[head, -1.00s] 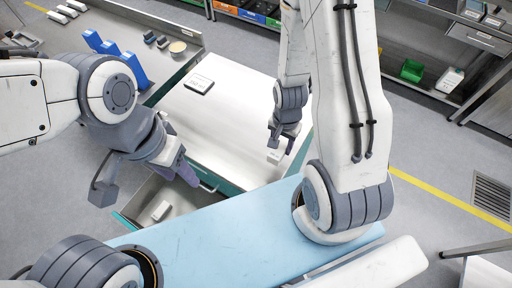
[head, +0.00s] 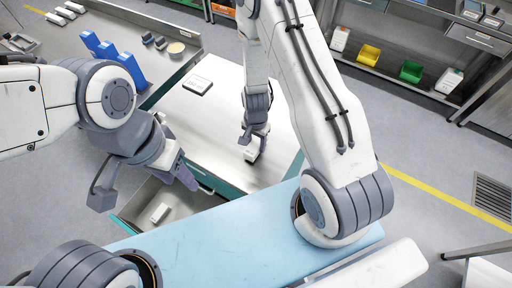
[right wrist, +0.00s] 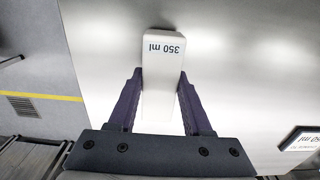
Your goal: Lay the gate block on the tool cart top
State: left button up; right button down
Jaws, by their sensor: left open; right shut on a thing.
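The gate block appears to be the white block marked "350 ml" (right wrist: 162,55). My right gripper (right wrist: 160,88) is shut on it, one finger on each side. In the head view my right gripper (head: 254,145) is over the tool cart top (head: 215,125), with the block (head: 251,155) below its fingers. I cannot tell whether the block touches the surface. My left gripper (head: 145,187) is open and empty, above the pulled-out drawer at the cart's front.
A dark-edged labelled plate (head: 198,85) lies on the cart top's far part. Another white block (head: 160,213) lies in the open drawer (head: 184,208). Blue stands (head: 107,50) stand on the bench at the left. The cart top around the held block is clear.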

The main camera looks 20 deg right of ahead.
jog(key=shift+f, duration=0.7)
pick_arm(q)
jog(key=shift+f, duration=0.55)
pick_arm(e)
jog(key=shift+r, duration=0.15)
jog(key=shift+c, duration=1.6)
grip_release()
pick_arm(q)
jog(key=shift+f, duration=0.15)
